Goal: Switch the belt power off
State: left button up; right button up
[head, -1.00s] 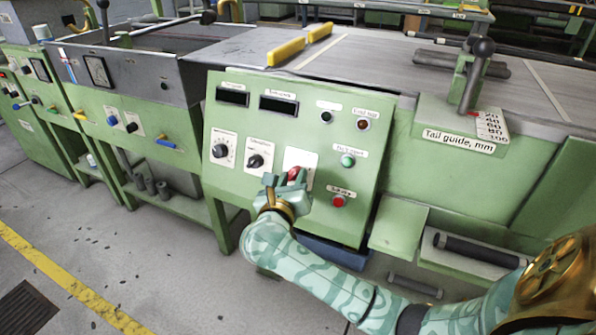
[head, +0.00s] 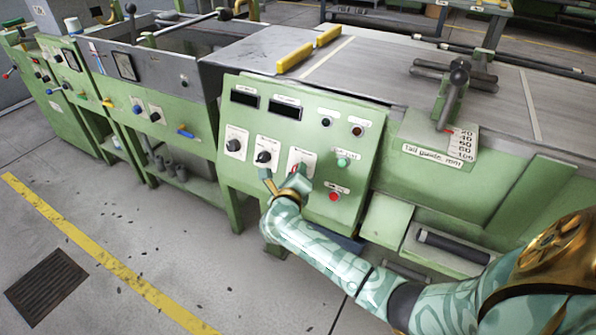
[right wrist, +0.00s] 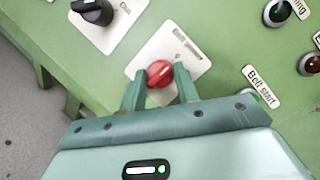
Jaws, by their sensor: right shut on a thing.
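The sloped green control panel (head: 312,215) fills the middle of the head view. A red rotary knob (right wrist: 160,73) sits on a white plate (right wrist: 178,40), whose small lettering I cannot read. In the head view the plate (head: 303,155) shows above my right gripper. My right gripper (head: 284,176) is at this knob. In the right wrist view its two green fingers (right wrist: 160,88) stand on either side of the red knob and are shut on it. My left gripper is not in view.
A green button (head: 343,162) and a red button (head: 334,196) lie to the right of my gripper. Black dials (head: 264,157) are to the left. Dark displays (head: 285,110) are above. The grey belt (head: 400,65) and tail guide lever (head: 456,85) are behind.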

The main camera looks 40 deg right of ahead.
dwell(0.3)
jog(key=o, duration=0.9)
jog(key=shift+o, duration=0.2)
pick_arm(q)
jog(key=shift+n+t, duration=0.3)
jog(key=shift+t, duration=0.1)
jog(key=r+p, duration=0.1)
jog(key=p, duration=0.1)
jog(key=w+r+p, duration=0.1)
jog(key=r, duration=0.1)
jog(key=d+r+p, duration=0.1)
jog(key=p, duration=0.1)
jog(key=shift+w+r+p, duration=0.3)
jog(key=shift+p, duration=0.05)
pick_arm(e)
jog(key=v, duration=1.6)
jog(key=shift+a, duration=0.15)
jog(key=shift+s, duration=0.15)
